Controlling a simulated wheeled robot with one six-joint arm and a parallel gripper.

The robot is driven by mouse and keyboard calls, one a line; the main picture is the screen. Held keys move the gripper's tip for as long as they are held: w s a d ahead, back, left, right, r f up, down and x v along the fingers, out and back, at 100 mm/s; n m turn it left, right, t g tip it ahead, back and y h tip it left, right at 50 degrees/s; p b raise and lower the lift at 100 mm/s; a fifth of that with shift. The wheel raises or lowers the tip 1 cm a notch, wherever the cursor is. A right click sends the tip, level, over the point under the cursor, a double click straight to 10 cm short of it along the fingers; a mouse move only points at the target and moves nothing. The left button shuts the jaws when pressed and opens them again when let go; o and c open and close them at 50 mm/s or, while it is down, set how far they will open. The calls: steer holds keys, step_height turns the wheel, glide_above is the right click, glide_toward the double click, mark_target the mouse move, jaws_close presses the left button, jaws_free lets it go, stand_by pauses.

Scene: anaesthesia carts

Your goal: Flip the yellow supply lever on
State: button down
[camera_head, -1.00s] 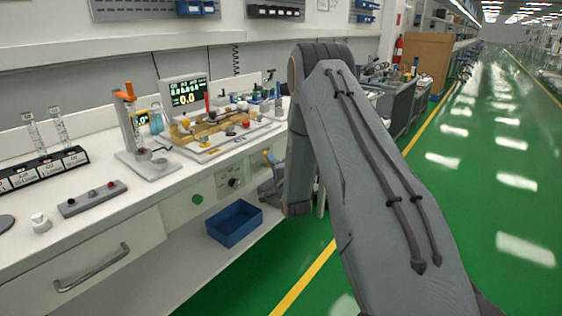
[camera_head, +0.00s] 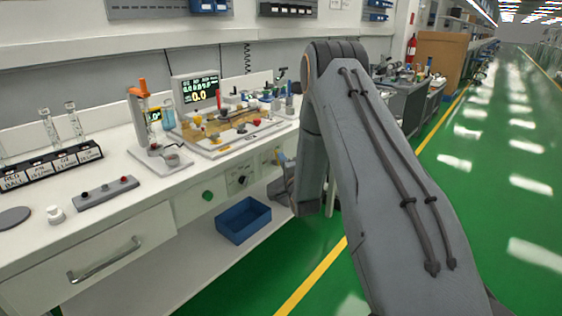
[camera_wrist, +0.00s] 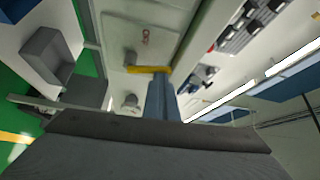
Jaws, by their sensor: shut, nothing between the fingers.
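The yellow supply lever (camera_wrist: 147,69) shows in the wrist view as a short bar lying across the picture, on the pale cart front. My gripper (camera_wrist: 161,78) is shut and empty, with its blue fingertips right at the lever's right end. I cannot tell whether they touch it. In the head view the lever (camera_head: 277,153) is a small yellow spot on the cart's front panel, and my gripper (camera_head: 281,158) is beside it, partly hidden by my arm.
A dark knob (camera_head: 242,180) and a green button (camera_head: 207,195) are on the same panel. A blue bin (camera_head: 243,221) sits below it. The white worktop (camera_head: 105,205) above carries instruments and a monitor (camera_head: 196,92). Green floor at the right is clear.

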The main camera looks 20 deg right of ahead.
steer(key=shift+w+a+r, duration=0.2)
steer(key=shift+a+r, duration=0.05)
